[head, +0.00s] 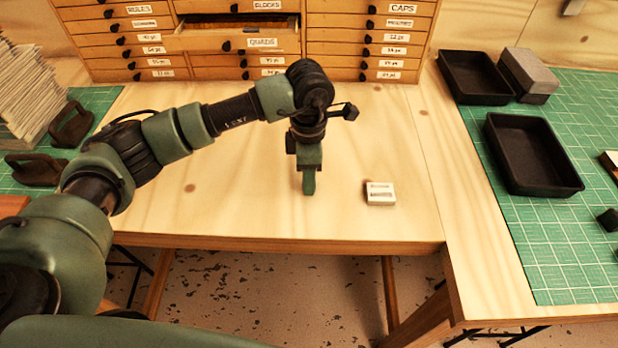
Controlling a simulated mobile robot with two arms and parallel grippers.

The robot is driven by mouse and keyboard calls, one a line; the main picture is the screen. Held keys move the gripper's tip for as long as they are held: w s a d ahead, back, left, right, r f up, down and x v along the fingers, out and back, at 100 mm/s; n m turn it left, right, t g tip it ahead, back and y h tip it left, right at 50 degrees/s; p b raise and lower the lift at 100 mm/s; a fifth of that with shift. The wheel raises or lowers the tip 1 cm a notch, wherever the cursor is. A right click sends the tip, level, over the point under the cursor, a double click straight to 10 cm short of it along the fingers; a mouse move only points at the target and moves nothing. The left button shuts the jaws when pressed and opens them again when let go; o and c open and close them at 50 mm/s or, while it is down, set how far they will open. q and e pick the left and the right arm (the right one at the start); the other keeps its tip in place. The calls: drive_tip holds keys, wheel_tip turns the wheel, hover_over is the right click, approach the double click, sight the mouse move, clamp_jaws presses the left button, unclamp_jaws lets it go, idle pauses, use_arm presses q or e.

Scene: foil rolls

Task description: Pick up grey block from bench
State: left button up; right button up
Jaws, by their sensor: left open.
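A small pale grey block (380,194) with dark lettering on its top lies on the bare wooden bench (230,190), right of the middle and near the front edge. My left gripper (309,190) points down over the bench to the left of this block, apart from it. Its fingers are seen edge-on, and I see nothing held in them. The gap between its fingertips and the bench is hard to judge. My right gripper is not in view.
A cabinet of labelled drawers (375,48) stands at the back; one drawer (240,40) is pulled out. Black trays (535,187) and a grey-topped block (532,70) sit at right on a green mat (545,262). Stacked sheets (25,95) and black metal pieces (72,125) are at left.

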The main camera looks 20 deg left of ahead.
use_arm(q)
drive_tip(key=shift+f, duration=0.6)
clamp_jaws()
drive_tip(key=shift+r, duration=0.15)
